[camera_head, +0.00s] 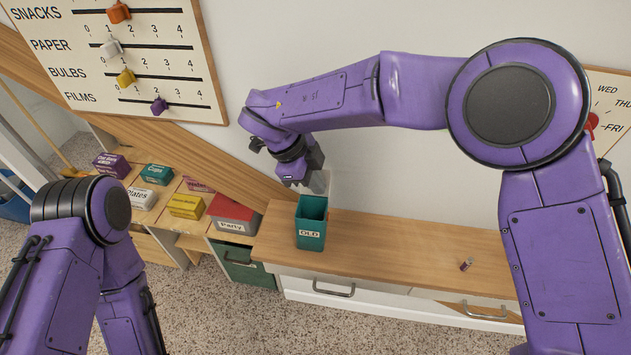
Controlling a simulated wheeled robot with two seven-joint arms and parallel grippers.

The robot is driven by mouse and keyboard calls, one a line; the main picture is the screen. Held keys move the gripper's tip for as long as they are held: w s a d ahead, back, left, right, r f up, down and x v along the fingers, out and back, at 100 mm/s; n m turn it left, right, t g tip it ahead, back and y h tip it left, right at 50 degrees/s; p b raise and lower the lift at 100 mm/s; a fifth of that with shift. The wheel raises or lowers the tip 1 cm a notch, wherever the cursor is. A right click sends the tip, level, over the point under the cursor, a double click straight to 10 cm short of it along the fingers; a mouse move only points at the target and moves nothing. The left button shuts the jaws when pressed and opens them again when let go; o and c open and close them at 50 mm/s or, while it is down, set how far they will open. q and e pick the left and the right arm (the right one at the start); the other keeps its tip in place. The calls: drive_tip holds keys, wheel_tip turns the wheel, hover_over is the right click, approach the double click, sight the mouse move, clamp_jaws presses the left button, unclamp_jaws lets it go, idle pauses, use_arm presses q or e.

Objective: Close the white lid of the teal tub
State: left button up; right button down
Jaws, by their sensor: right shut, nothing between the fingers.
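The teal tub (312,241) with a label reading OLD stands on the wooden counter, and its top is open. Its white lid (328,183) stands up at the tub's back edge, partly hidden by my right gripper. My right gripper (305,186) is shut and empty, just above the tub and close beside the raised lid; I cannot tell whether it touches the lid. My left arm shows at the lower left, but its gripper is out of view.
The wooden counter (400,245) is mostly clear right of the tub, with a small dark red cylinder (466,264) on it. A red-and-grey Party box (233,216) and several labelled boxes stand to the left. A slider board (140,60) hangs on the wall.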

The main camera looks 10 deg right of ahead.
idle(0.8)
drive_tip(key=c, duration=1.3)
unclamp_jaws()
drive_tip(key=shift+o, duration=0.2)
drive_tip(key=shift+r, duration=0.1)
drive_tip(key=w+a+r+p, duration=0.1)
drive_tip(key=r+p, duration=0.4)
drive_tip(key=p, duration=0.2)
drive_tip(key=w+a+r+p, duration=0.2)
drive_tip(key=r+p, duration=0.4)
drive_tip(key=p, duration=0.1)
drive_tip(key=shift+w+a, duration=0.25)
drive_tip(key=shift+a, duration=0.05)
drive_tip(key=b+v, duration=0.1)
drive_tip(key=v, duration=0.9)
drive_tip(key=shift+r, duration=0.2)
